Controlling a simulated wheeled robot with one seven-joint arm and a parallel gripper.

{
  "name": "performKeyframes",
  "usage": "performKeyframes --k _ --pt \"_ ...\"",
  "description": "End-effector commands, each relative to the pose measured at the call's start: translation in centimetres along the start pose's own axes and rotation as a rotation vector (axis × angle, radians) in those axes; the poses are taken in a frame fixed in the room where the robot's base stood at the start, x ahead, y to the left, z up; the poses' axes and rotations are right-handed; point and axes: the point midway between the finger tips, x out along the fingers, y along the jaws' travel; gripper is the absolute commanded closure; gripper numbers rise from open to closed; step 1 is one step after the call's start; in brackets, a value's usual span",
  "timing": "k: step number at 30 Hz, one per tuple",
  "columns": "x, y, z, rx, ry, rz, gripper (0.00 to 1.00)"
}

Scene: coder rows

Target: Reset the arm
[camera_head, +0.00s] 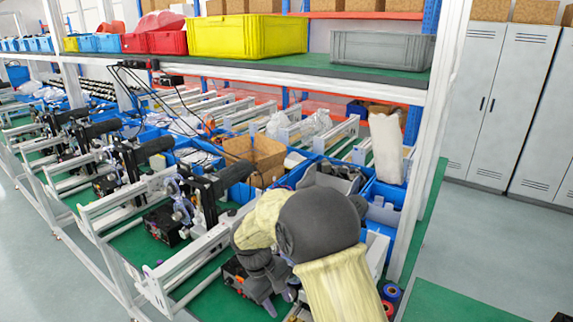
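My arm, with grey joints and cream-coloured links, reaches in from the bottom middle and bends over the green worktop (205,272). My gripper (279,300) hangs at the end of the arm, low over the worktop near a dark device and a white rail frame. Its dark fingers are small and blend into the things behind them, so whether they are open or shut is unclear. No held object can be made out.
White rail frames with black coder devices (205,200) line the bench to the left. Blue bins (385,212) and a cardboard box (255,160) stand behind my arm. An upper shelf holds a yellow crate (247,36) and grey crate (382,50). Floor at right is clear.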

Motion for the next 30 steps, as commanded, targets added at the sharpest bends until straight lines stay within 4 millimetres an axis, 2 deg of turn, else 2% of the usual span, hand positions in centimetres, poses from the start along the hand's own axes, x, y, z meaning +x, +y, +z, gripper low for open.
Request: performKeyframes --k 1,3,9,15,18,22,30 --pt "-0.3 1.0 2.0 0.055 0.027 -0.023 0.63" --pt "-0.4 1.9 4.5 0.130 0.070 -0.055 0.63" --pt "-0.3 3.4 11.7 0.367 0.196 -0.126 0.63" --pt "0.2 3.3 18.8 0.626 0.319 -0.169 0.63" --pt "0.7 2.8 21.6 0.740 0.370 -0.177 0.63" --pt "1.0 2.3 23.5 0.822 0.406 -0.179 0.63" --pt "1.1 2.2 23.8 0.834 0.411 -0.180 0.63"
